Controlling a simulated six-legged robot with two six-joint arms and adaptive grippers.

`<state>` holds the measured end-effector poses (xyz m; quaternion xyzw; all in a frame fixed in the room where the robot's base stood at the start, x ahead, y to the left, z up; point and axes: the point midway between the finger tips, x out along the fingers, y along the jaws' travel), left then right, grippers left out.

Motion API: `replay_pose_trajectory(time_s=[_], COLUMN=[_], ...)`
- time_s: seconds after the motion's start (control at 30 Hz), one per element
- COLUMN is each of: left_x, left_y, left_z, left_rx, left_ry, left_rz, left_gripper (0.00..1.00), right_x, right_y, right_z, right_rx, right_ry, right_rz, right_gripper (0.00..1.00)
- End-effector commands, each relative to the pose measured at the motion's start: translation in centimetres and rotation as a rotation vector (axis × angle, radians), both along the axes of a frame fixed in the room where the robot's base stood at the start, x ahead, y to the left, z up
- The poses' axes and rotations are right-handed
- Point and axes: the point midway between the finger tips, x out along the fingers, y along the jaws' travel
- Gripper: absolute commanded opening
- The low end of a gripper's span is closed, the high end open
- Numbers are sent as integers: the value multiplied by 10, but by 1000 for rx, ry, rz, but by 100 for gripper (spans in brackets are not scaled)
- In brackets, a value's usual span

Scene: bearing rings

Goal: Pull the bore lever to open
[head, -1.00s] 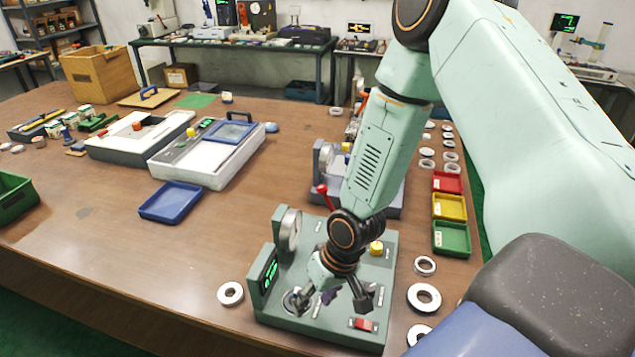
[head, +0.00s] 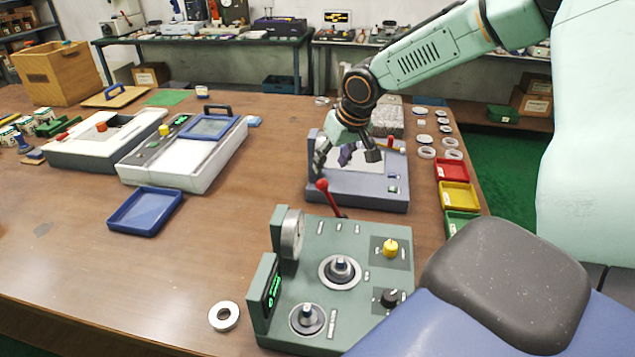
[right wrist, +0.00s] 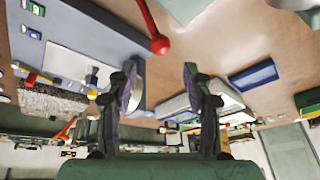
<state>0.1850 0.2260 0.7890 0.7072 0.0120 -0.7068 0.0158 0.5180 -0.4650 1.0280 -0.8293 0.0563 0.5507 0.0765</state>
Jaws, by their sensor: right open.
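The lever (head: 329,197) has a red ball knob and a dark red rod. It stands tilted at the back edge of the green gauge station (head: 330,235), which carries a round gauge, a green-lit display and two spindles. The lever's red knob (right wrist: 160,44) also shows in the right wrist view, just beyond the fingertips and not between them. My right gripper (head: 346,160) is open and empty, behind and slightly right of the knob in the head view, over the grey-blue station. It also shows in the right wrist view (right wrist: 160,72). My left gripper is not in view.
The grey-blue station (head: 365,188) stands behind the green one. Red (head: 452,170) and yellow (head: 458,196) trays lie to the right, near several rings. A loose ring (head: 224,316) lies at the front left. A blue tray (head: 145,211) lies left, with bare table between.

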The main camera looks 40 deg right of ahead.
Motion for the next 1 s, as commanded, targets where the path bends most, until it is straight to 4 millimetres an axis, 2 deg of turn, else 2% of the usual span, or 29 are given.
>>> replay_pose_trajectory(time_s=[0.17, 0.6, 1.0], left_x=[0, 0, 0], left_y=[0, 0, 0], left_z=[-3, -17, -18], left_rx=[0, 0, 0], left_ry=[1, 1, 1], left_rz=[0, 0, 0], left_gripper=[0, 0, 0], right_x=[-1, 20, 28], right_y=[-2, -3, -2], right_z=[-11, -65, -72], right_rx=[-3, -3, -2], right_ry=[3, 3, -1], right_rz=[-2, 0, 0], right_gripper=[51, 51, 51])
